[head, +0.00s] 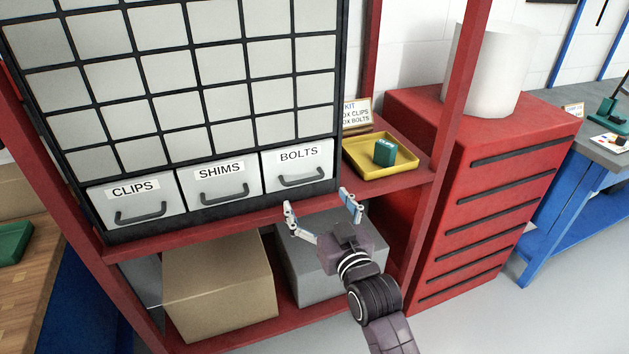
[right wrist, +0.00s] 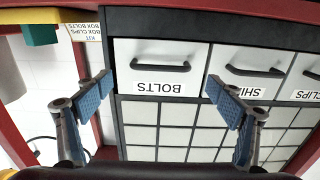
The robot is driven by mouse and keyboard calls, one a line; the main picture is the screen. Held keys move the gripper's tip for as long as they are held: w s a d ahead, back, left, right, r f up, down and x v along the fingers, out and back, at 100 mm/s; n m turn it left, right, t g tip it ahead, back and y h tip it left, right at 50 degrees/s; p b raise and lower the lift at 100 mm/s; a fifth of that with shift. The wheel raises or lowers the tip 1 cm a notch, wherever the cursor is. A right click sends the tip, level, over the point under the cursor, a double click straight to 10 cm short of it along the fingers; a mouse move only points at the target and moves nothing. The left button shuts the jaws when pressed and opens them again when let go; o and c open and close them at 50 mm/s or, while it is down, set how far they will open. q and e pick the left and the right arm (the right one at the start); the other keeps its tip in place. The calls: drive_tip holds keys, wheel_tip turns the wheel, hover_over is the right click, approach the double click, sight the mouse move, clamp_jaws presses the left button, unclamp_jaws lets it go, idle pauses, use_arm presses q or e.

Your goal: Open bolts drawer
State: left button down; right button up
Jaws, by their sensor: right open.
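The bolts drawer (head: 299,167) is the rightmost of three labelled drawers along the bottom of the grey cabinet in the head view. It looks shut, flush with its neighbours, and has a dark bow handle (head: 303,181). My right gripper (head: 321,208) is open and empty, in front of and below that handle, apart from it. In the right wrist view the bolts drawer (right wrist: 160,72) appears upside down, with its handle (right wrist: 161,64) between and beyond the two spread blue fingertips (right wrist: 158,94). My left gripper is in neither view.
The shims drawer (head: 220,181) and clips drawer (head: 130,202) sit to the left. A yellow tray (head: 357,164) with a green box (head: 385,152) stands right of the cabinet. A cardboard box (head: 220,285) and grey box (head: 300,262) are below. A red post (head: 440,150) stands at right.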

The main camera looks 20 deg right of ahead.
sight(306, 181)
drive_tip(key=w, duration=0.2)
drive_tip(key=w+p, duration=0.1)
drive_tip(key=w, duration=0.5)
drive_tip(key=shift+a+r, duration=0.15)
drive_tip(key=shift+r, duration=0.1)
drive_tip(key=shift+c, duration=0.4)
drive_tip(key=shift+s+p, duration=0.1)
drive_tip(key=shift+p, duration=0.2)
drive_tip(key=c, duration=1.3)
